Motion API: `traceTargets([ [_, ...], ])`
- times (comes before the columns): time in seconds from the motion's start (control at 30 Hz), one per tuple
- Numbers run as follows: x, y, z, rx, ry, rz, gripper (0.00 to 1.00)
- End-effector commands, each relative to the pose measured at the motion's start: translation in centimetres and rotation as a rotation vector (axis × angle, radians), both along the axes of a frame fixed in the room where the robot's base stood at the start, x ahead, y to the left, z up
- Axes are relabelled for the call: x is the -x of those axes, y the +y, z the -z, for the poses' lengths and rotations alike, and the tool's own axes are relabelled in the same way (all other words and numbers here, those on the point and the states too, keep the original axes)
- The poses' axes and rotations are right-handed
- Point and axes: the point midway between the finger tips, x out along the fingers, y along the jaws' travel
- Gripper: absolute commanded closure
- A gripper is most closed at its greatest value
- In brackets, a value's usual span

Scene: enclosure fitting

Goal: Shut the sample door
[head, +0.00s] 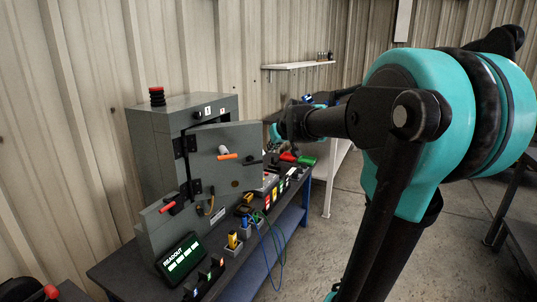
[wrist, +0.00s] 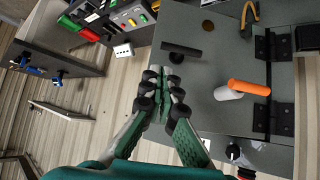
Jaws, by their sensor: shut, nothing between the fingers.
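A grey door (head: 225,170) on the tall grey enclosure (head: 155,150) stands open, swung out on black hinges at its left side. The wrist view shows the door's face (wrist: 215,60) with a black bar handle (wrist: 182,50), an orange lever (wrist: 248,86) and a pale round stub (wrist: 228,93). My gripper (wrist: 168,88) is shut and empty. In the wrist view its fingertips overlap the door's free edge, just short of the black bar handle; I cannot tell whether they touch. In the head view the fingers are not clear behind my arm.
A lower panel with a red lever (head: 167,207) juts out below the door. A wall shelf (head: 298,66) is behind.

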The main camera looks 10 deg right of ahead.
Motion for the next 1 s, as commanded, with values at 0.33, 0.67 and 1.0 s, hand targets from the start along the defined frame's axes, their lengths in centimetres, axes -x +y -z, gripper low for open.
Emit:
traceTargets([
  [0.33, -3.8, 0.9, 3.7, 0.000, 0.001, -0.001, 1.00],
  [0.67, -7.9, 1.8, 6.3, 0.000, 0.001, -0.001, 1.00],
  [1.0, -10.4, 2.4, 6.3, 0.000, 0.002, 0.001, 1.00],
])
